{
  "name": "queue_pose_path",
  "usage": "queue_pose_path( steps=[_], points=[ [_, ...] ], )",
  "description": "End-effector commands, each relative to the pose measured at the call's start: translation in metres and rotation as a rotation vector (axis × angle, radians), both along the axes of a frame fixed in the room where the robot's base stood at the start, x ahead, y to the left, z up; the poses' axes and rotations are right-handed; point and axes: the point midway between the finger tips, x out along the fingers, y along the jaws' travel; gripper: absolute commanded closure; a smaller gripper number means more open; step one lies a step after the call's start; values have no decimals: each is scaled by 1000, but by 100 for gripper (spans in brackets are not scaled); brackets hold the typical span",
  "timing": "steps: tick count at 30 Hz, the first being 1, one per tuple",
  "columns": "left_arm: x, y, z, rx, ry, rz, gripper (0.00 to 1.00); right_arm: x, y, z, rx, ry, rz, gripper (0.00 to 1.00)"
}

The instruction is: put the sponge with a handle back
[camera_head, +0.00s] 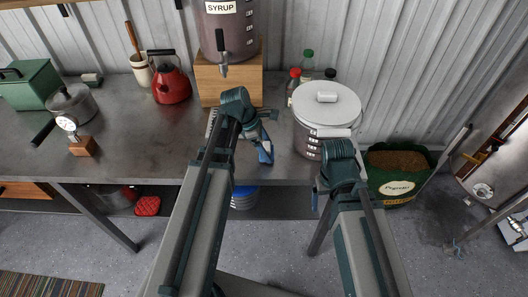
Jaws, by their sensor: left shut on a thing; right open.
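My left gripper (262,134) is over the workbench, in front of the wooden box. It is shut on a small blue and pale thing (266,153), which looks like the sponge with a handle. The thing hangs tilted just below the gripper, near the bench's front edge; its far end is small and partly hidden, and I cannot tell whether it touches the bench. My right gripper (319,197) is open, low in front of the bench edge and below the big white-lidded pot, partly hidden by my own arm.
The metal workbench (135,135) holds a red kettle (172,84), a wooden box (215,82) under a syrup container (228,30), and a white-lidded pot (325,105). Bottles stand behind the pot. A green tub (396,170) is at right.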

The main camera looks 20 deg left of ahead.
Motion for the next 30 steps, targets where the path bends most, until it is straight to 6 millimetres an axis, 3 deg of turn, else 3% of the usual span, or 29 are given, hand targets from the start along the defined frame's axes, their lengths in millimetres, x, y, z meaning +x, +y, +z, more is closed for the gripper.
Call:
queue_pose_path(
  steps=[12,13,15,30],
  points=[
    [0,-2,-8,0,0,0,58,0,0,-8,0,0,0,14],
    [0,-2,-7,0,0,0,12,0,0,-7,0,0,0,14],
    [0,-2,-6,0,0,0,0,0,0,-6,0,0,0,14],
    [-1,1,6,0,0,1,0,0,0,6,0,0,0,14]
  ],
)
